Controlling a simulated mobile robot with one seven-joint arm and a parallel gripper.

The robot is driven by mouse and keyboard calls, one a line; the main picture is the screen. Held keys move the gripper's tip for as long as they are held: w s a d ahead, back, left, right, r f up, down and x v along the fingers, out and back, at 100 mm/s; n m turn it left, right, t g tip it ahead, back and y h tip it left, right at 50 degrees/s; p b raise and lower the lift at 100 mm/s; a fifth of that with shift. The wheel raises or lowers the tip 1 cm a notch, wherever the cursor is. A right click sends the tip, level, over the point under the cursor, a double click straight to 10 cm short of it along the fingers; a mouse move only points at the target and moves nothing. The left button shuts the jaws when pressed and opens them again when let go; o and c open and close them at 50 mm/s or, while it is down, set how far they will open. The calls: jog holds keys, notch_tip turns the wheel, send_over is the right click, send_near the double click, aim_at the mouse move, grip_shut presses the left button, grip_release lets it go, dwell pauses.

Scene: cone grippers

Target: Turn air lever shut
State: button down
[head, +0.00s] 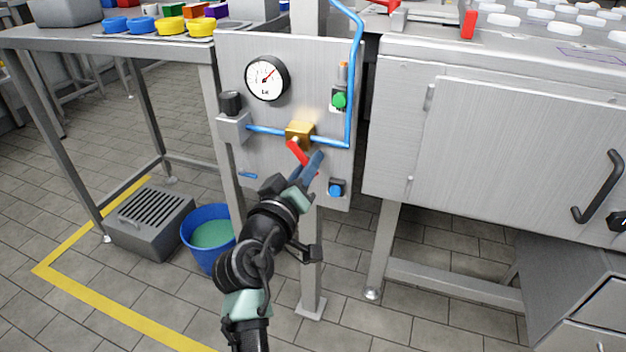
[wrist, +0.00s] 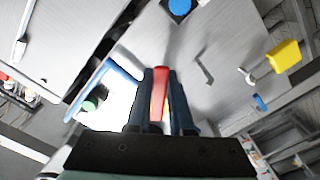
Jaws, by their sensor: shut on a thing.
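The air lever (head: 299,153) is red and sits on a brass valve body (head: 299,131) in the blue air pipe (head: 265,130) on the grey panel. It slants down and to the right from the valve, neither along the pipe nor straight down. My gripper (head: 313,168) reaches up to the panel from below, its dark blue fingers at the lever's lower end. In the wrist view the red lever (wrist: 160,82) stands between the two fingers (wrist: 161,95), which are shut on it. The lever's end is partly hidden by the fingers in the head view.
A pressure gauge (head: 267,78) is above left of the valve. A green button (head: 340,100) is above right and a blue button (head: 337,188) below right. A blue bucket (head: 196,226) stands on the floor at left. A steel cabinet (head: 500,140) stands close at right.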

jog(key=m+b, duration=0.1)
jog(key=a+f+m+b, duration=0.1)
jog(key=m+b, duration=0.2)
jog(key=b, duration=0.1)
jog(key=shift+w+a+f, duration=0.2)
jog(key=shift+a, duration=0.15)
jog(key=shift+w+a+r+m+b, duration=0.1)
jog(key=shift+a+m+b, duration=0.2)
jog(key=shift+m+b, duration=0.55)
jog(key=shift+w+a+r+m+b, duration=0.1)
jog(key=shift+a+m+b, duration=0.15)
jog(key=shift+m+b, duration=0.6)
jog(key=shift+m, duration=0.3)
jog(key=c, duration=0.8)
grip_release()
jog(key=p+v, duration=0.5)
jog(key=v, duration=0.8)
